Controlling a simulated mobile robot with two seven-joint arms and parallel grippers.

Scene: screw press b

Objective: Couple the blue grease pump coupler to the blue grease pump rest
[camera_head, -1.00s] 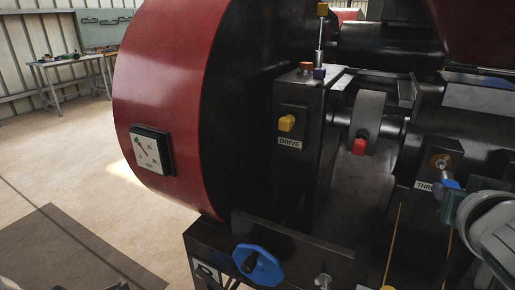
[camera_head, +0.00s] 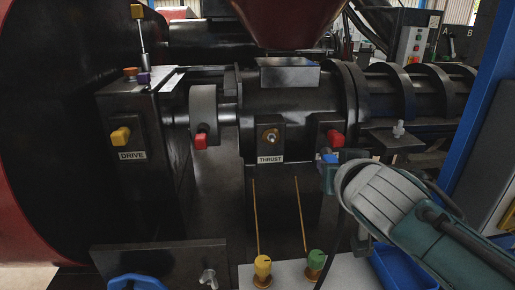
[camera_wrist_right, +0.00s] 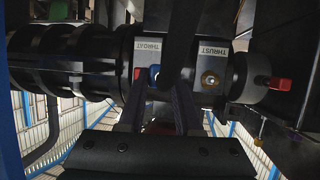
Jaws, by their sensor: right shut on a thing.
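The blue coupler (camera_head: 330,158) shows at the tip of my right gripper (camera_head: 331,176), just below a red cap on the machine. In the right wrist view the blue coupler (camera_wrist_right: 154,75) sits at the ends of the fingers, partly hidden by a dark bar. My right gripper is shut on it. The brass thrust fitting (camera_head: 270,136) is bare and stands left of the coupler, apart from it. I cannot tell for certain which part is the blue rest; a bare metal fitting (camera_head: 208,278) stands at the bottom beside a blue handwheel (camera_head: 140,283). My left gripper is not in view.
A metal stub (camera_head: 398,128) stands on a bracket at right. Yellow (camera_head: 262,267) and green (camera_head: 315,262) knobs with thin upright lines stand below the machine. Red caps (camera_head: 335,138) jut from its front. A blue tray (camera_head: 405,265) lies low right.

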